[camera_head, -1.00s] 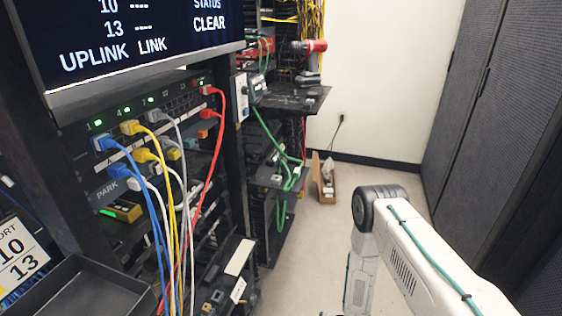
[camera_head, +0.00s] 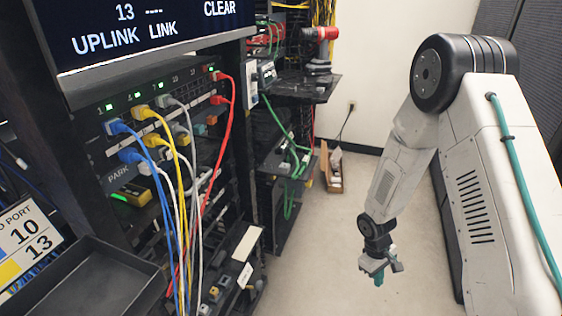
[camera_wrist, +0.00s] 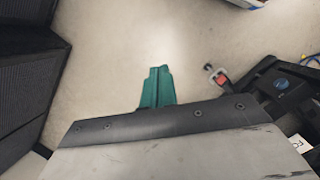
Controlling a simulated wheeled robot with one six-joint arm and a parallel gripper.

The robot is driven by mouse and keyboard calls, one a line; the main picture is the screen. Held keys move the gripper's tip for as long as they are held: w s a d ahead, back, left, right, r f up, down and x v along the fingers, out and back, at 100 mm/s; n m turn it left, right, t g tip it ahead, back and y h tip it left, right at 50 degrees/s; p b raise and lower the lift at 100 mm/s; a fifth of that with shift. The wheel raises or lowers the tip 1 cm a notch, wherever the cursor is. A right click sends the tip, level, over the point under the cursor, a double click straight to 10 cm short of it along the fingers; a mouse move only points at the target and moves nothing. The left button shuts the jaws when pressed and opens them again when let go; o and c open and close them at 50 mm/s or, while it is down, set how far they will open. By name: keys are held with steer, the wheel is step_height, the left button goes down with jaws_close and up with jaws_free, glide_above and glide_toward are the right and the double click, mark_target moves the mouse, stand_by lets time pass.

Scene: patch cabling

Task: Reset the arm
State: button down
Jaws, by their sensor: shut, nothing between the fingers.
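My gripper (camera_head: 378,277) hangs low over the open floor, to the right of the rack, at the end of my white arm. Its teal fingers are shut and empty. They also show in the wrist view (camera_wrist: 157,87), pointing over bare floor. The arm is folded, with its dark elbow joint high at the upper right in the head view. The gripper touches nothing that I can see.
The rack's patch panel (camera_head: 190,95) with blue, yellow, white and red cables stands at left. A black tray (camera_head: 85,285) is at lower left. A cardboard box (camera_head: 331,168) sits by the back wall. Dark cabinets (camera_head: 500,20) line the right. The middle floor is clear.

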steer(key=s+r+m+g, duration=0.15)
steer(key=s+r, duration=0.25)
steer(key=r, duration=0.8)
steer(key=s+r+m+t, duration=0.1)
steer(key=s+r+m, duration=0.25)
steer(key=r, duration=0.85)
steer(key=s+a+r+m+t+y, duration=0.1)
steer(key=s+r+t, duration=0.3)
steer(key=s+r, duration=1.1)
step_height(320, 180, up, 4)
steer(key=shift+s+a+f+y, duration=0.15)
steer(key=shift+s+a+y, duration=0.15)
steer(key=shift+a+y, duration=0.4)
